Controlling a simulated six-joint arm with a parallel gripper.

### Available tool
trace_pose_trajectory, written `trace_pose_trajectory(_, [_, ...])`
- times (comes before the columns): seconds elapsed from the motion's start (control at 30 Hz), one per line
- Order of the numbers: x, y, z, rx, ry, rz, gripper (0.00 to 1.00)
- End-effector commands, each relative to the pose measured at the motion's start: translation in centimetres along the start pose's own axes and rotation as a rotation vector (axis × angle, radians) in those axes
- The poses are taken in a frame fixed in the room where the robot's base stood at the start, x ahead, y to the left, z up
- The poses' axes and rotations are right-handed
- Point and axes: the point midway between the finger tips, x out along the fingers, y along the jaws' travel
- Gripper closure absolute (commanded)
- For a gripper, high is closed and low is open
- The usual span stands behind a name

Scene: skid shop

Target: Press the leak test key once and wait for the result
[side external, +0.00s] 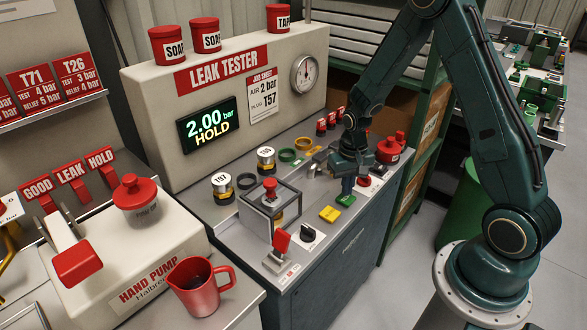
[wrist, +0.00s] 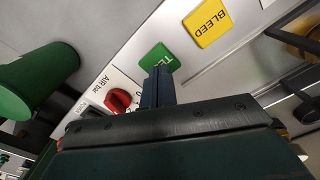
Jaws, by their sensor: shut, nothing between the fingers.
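The leak tester (side external: 295,110) has a lit display (side external: 208,124) reading "2.00 bar HOLD" in the side external view. The green test key (side external: 345,200) is on the bench top in front of it. In the wrist view the green key (wrist: 156,56) shows part of its white lettering; the rest is hidden by my fingers. My gripper (side external: 347,188) is shut and empty, pointing down at the green key. In the wrist view my gripper's tips (wrist: 160,72) overlap the key's near edge. I cannot tell whether they touch it.
A yellow BLEED key (wrist: 212,22) is beside the green key. A red AIR bar knob (wrist: 118,100) is on its other side. A clear-sided test box (side external: 270,206), a red lever (side external: 281,241) and a black knob (side external: 308,234) stand to the left.

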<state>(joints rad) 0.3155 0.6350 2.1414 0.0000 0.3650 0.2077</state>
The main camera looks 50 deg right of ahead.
Motion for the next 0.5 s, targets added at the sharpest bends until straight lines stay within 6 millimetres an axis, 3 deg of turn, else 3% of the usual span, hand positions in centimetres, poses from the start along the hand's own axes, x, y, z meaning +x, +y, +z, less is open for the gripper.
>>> trace_pose_trajectory(0.5, [-3.0,0.0,0.0,0.000,0.001,0.000,1.00])
